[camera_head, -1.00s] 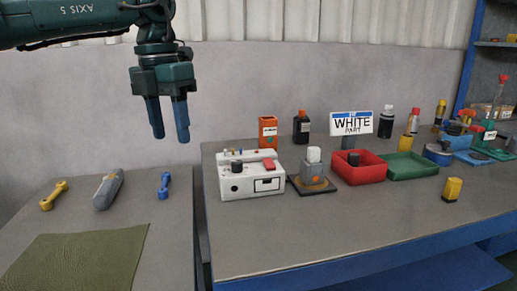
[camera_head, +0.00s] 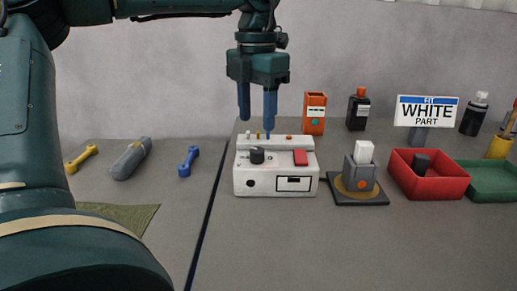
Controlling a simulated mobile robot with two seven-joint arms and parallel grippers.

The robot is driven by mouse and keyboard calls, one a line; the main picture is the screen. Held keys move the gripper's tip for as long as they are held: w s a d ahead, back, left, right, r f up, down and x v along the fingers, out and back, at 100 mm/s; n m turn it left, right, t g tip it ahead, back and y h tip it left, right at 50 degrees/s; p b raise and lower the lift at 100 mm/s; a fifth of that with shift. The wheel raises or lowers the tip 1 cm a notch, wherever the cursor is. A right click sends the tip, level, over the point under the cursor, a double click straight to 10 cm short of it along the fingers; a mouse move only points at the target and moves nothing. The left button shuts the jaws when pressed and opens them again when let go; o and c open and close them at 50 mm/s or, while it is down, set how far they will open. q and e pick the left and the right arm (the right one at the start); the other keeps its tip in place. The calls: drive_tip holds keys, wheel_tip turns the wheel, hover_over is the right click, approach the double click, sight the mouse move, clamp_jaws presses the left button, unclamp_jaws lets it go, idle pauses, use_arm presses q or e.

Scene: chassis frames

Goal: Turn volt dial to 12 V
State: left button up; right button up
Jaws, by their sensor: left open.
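The volt dial (camera_head: 257,155) is a black round knob on the left part of the top of a white power supply box (camera_head: 250,184). The box also has a red switch (camera_head: 300,157), small coloured posts along its back and a framed panel on its front. My left gripper (camera_head: 257,123) points down with its two blue fingers apart and empty. In the picture its fingertips are just above the dial, over the back of the box; the exact depth gap cannot be told. The dial's marking and scale are too small to read. My right gripper is not in view.
A grey fixture with a white block (camera_head: 364,153) stands right of the box. Beyond are a red bin (camera_head: 440,187), a green tray (camera_head: 490,180) and a "WHITE PART" sign (camera_head: 426,111). An orange box (camera_head: 314,114) and dark bottle (camera_head: 358,109) stand behind. Wrenches lie left.

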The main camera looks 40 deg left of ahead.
sight(257, 149)
use_arm(q)
wheel_tip(257, 149, down, 7)
drive_tip(key=shift+f+b, duration=0.1)
drive_tip(key=shift+b, duration=0.55)
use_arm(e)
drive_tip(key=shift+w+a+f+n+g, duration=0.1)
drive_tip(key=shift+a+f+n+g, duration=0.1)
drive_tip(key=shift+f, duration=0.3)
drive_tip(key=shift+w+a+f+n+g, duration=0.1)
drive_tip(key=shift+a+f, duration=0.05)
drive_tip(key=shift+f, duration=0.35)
use_arm(q)
drive_tip(key=shift+c, duration=0.5)
drive_tip(key=c, duration=0.9)
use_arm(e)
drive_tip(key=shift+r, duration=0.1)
